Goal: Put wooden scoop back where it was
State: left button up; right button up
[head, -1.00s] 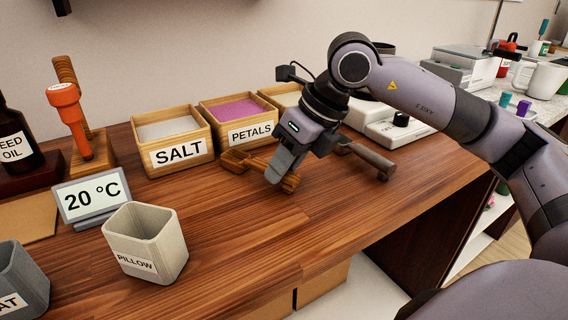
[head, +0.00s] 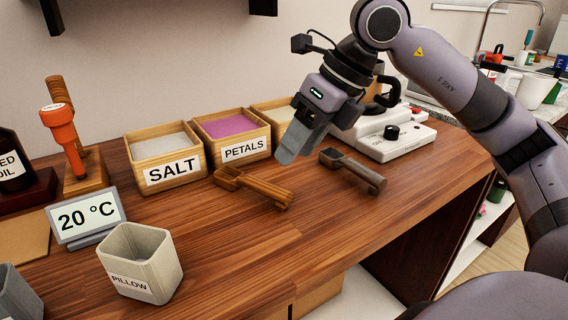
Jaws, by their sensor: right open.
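The wooden scoop (head: 254,187) lies on the wooden counter (head: 235,240), in front of the salt box (head: 166,158) and the petals box (head: 232,137). Its bowl end points to the left and its handle to the lower right. My right gripper (head: 287,158) is open and empty, above and behind the scoop's handle, apart from it. A second, darker scoop (head: 353,170) with a grey head lies to the right on the counter. My left gripper is not in view.
A white appliance (head: 393,138) stands behind the darker scoop. A grey pillow cup (head: 141,263), a 20 °C display (head: 86,217) and an orange-handled tool on a wooden stand (head: 63,133) are at the left.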

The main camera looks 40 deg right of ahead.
jog(key=v, duration=0.4)
jog(key=shift+f, duration=0.1)
dwell(0.5)
